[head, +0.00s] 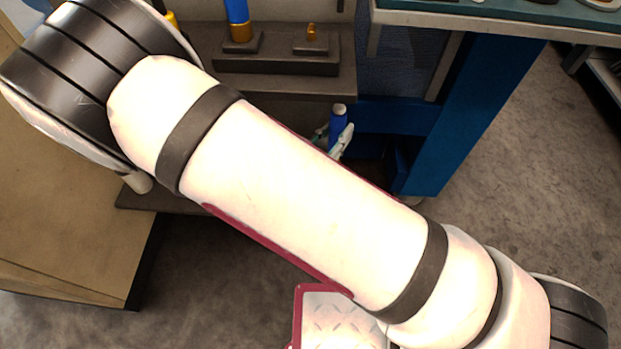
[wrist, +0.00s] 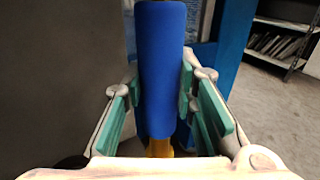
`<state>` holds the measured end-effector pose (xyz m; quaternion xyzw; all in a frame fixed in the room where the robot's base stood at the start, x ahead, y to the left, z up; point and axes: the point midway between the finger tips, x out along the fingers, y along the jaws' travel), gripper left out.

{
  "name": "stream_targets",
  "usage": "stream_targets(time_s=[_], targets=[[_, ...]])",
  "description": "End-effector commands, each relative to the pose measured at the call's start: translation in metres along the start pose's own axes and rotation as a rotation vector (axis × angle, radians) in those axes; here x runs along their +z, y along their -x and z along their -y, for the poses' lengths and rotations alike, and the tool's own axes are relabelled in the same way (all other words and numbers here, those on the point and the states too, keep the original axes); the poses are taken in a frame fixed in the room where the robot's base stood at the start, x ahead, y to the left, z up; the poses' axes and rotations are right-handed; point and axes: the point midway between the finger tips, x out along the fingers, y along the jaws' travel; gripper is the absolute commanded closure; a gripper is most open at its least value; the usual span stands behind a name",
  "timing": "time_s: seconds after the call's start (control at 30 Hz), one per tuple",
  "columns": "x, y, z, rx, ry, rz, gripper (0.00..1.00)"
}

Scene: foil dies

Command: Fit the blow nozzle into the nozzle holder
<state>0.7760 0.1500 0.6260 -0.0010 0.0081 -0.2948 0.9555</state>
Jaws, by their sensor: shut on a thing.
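My gripper (head: 343,141) shows small in the head view, past the underside of my arm. It is shut on a blue cylinder, which I take as the blow nozzle (head: 338,118). In the wrist view the blow nozzle (wrist: 163,65) stands lengthwise between the teal finger pads, with a yellow part (wrist: 159,148) at its near end. A dark stepped block (head: 275,63) on the bench carries two small square mounts, perhaps the nozzle holder. The left mount (head: 243,43) bears a blue piece with a brass collar (head: 240,31).
The right mount (head: 311,47) bears a small brass piece (head: 311,32). A blue cart (head: 465,115) with a teal top stands to the right of my gripper. My arm hides much of the bench's lower part. Open floor (head: 540,160) lies at the right.

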Motion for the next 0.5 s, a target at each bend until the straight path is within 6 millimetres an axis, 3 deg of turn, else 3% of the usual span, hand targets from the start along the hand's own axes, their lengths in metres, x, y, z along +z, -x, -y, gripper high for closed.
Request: stream_targets(time_s=[0.03,0.2,0.37,0.5], targets=[[0.003,0.014,-0.014,0.045,0.002,0.005,1.0],[-0.005,0.042,-0.041,0.133,-0.002,0.008,1.0],[-0.015,0.052,-0.05,0.164,-0.004,0.011,1.0],[-0.042,0.052,-0.051,0.168,-0.002,0.01,1.0]])
